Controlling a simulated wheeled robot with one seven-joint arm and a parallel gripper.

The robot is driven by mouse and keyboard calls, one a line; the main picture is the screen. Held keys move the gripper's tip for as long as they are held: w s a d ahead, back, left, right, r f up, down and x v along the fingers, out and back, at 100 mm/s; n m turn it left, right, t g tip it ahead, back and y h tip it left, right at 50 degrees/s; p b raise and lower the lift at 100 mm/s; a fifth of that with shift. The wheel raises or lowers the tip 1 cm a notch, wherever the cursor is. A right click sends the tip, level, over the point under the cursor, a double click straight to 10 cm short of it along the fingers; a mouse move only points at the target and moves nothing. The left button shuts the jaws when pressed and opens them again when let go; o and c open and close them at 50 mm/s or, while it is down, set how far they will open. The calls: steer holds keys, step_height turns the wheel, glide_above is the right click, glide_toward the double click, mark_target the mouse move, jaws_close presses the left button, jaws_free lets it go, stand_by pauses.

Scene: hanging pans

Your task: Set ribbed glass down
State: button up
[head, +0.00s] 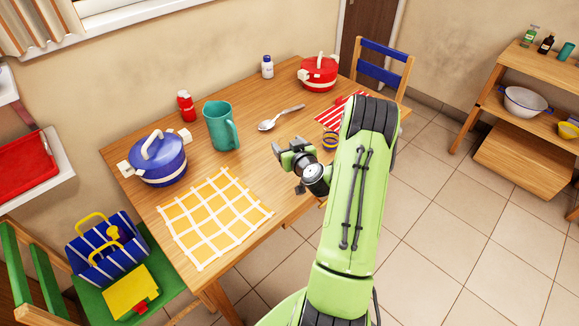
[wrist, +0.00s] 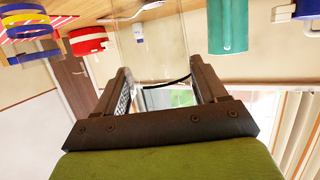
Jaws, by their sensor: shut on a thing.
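My gripper (head: 291,156) is over the right half of the wooden table (head: 255,160), beside the spoon and a small ringed item. In the wrist view, which is upside down, its two dark fingers (wrist: 156,75) stand apart around a clear, see-through glass (wrist: 150,50). Only faint edges of this ribbed glass show, reaching up toward the tabletop in that picture. I cannot make out the glass in the head view, nor tell whether its base touches the table.
On the table are a teal mug (head: 219,128), blue pot (head: 160,165), red pot (head: 318,75), red bottle (head: 186,108), white bottle (head: 267,68), spoon (head: 270,124), yellow-checked cloth (head: 215,218), striped cloth (head: 330,117) and ringed item (head: 330,140). Bare wood lies between mug and gripper.

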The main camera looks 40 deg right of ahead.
step_height(320, 180, down, 5)
steer(key=shift+r+b, duration=0.1)
steer(key=shift+b, duration=0.45)
steer(key=shift+f, duration=0.25)
steer(key=o, duration=1.2)
steer(key=shift+c, duration=0.2)
steer(key=shift+r, duration=0.15)
